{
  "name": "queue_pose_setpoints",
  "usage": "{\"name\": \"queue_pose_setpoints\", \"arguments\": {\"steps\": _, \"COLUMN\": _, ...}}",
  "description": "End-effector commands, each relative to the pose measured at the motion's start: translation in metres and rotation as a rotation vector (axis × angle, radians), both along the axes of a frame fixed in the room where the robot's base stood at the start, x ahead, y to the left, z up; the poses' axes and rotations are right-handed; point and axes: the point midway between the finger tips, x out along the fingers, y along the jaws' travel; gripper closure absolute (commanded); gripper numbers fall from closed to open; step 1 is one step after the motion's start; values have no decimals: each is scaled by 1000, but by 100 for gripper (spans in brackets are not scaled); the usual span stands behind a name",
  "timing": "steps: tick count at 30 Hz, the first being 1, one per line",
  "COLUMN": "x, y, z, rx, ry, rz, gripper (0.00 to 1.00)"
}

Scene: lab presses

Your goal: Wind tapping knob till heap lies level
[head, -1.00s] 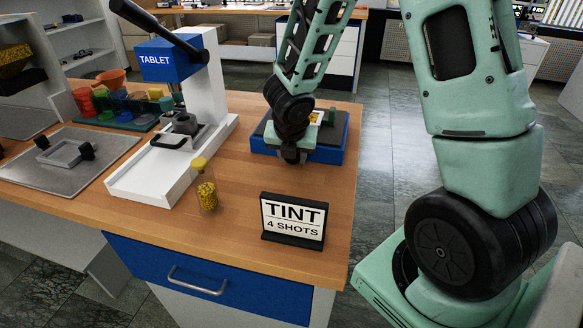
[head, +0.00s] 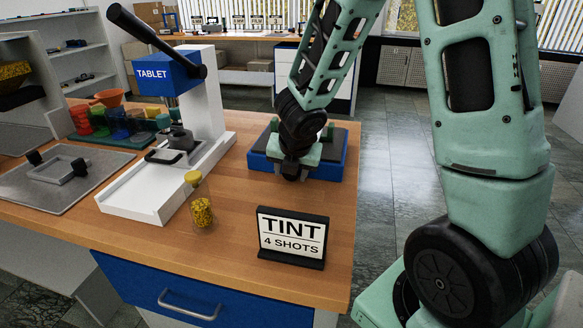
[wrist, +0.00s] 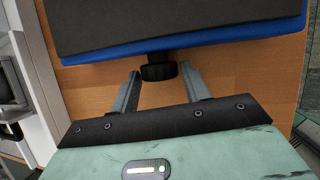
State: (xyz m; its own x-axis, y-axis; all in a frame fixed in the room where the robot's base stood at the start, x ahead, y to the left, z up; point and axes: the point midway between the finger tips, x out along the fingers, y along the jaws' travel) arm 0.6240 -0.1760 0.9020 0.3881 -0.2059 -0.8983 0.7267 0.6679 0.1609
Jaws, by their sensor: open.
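The black ribbed knob (wrist: 159,68) sticks out from the front of the blue-sided device with a dark top (wrist: 180,45), seen in the wrist view. The device also stands at the right of the bench in the head view (head: 335,168). My gripper (wrist: 160,78) is open, its two fingers pointing at the device, one on each side of the knob with gaps between. In the head view my gripper (head: 292,174) is low at the device's front edge and hides the knob. I see no heap; my arm covers part of the device's top.
The TINT 4 SHOTS sign (head: 292,237) and a yellow-filled vial (head: 200,205) stand on the bench (head: 240,225) in front. The white and blue TABLET press (head: 205,110) stands to the left. Coloured cups (head: 120,125) and a grey plate (head: 60,180) lie further left.

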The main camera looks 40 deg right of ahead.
Motion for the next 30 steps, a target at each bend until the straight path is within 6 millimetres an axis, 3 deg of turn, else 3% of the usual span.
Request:
{"name": "queue_pose_setpoints", "arguments": {"steps": 5, "x": -5, "y": 3, "z": 15, "rx": -1, "ry": -1, "rz": 0, "gripper": 54}}
{"name": "queue_pose_setpoints", "arguments": {"steps": 24, "x": -57, "y": 31, "z": 140, "rx": 0, "ry": -2, "rz": 2, "gripper": 54}}
{"name": "queue_pose_setpoints", "arguments": {"steps": 30, "x": -64, "y": 34, "z": 151, "rx": -2, "ry": -2, "rz": -1, "gripper": 54}}
